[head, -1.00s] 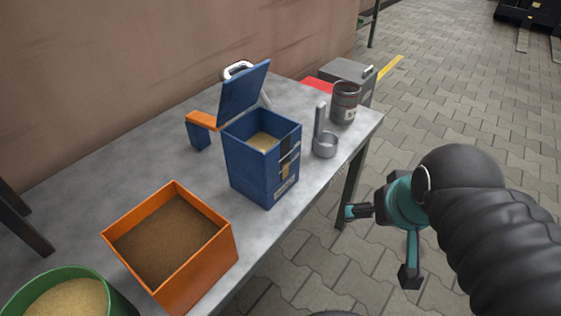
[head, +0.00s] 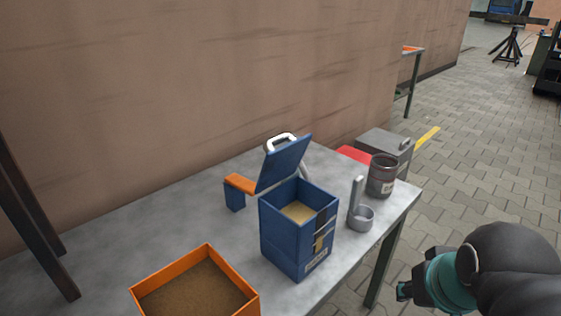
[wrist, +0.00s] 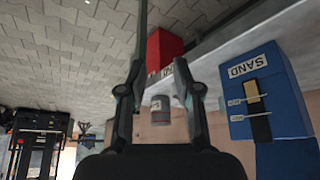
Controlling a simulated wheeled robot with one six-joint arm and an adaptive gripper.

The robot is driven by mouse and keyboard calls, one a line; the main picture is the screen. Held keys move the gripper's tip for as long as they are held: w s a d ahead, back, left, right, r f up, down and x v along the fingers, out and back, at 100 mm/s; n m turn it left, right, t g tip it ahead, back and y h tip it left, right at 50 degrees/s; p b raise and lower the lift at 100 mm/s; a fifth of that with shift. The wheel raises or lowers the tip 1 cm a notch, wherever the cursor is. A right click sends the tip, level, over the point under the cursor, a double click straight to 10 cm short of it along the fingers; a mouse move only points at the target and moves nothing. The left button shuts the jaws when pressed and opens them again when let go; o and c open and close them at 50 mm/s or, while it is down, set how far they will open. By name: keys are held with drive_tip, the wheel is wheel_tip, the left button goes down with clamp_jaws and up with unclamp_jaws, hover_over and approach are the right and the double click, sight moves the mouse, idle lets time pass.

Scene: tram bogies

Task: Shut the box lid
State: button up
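The blue box (head: 283,236) stands upright on the grey table, with sand-coloured material inside. Its blue lid (head: 284,163) is raised and leans back, hinged at the box's far left edge, with a white handle (head: 281,141) on its far side.
A grey case (head: 383,144) is behind. The wall closes off the back.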

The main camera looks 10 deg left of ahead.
sight(277, 157)
drive_tip(key=w+a+r+n, duration=0.1)
drive_tip(key=w+r, duration=0.1)
drive_tip(key=r, duration=0.1)
drive_tip(key=w+a+r, duration=0.2)
drive_tip(key=w+r, duration=0.1)
drive_tip(key=r, duration=0.1)
drive_tip(key=w+a+r+n+g, duration=0.1)
drive_tip(key=w+r, duration=0.2)
drive_tip(key=r, duration=0.1)
drive_tip(key=shift+a+r+n+y, duration=0.2)
drive_tip(key=shift+a+n+y, duration=0.1)
drive_tip(key=shift+a+y, duration=0.1)
clamp_jaws()
drive_tip(key=w+a+r+n+g, duration=0.2)
drive_tip(key=w+a+r+n, duration=0.3)
drive_tip(key=w+a+r, duration=0.75)
drive_tip(key=a+r+n+g+p, duration=0.1)
drive_tip(key=a+r+n+g, duration=0.15)
drive_tip(key=a, duration=0.95)
wheel_tip(277, 157, down, 9)
drive_tip(key=s+d+b, duration=0.2)
drive_tip(key=shift+d+t, duration=0.25)
drive_tip(key=shift+t, duration=0.1)
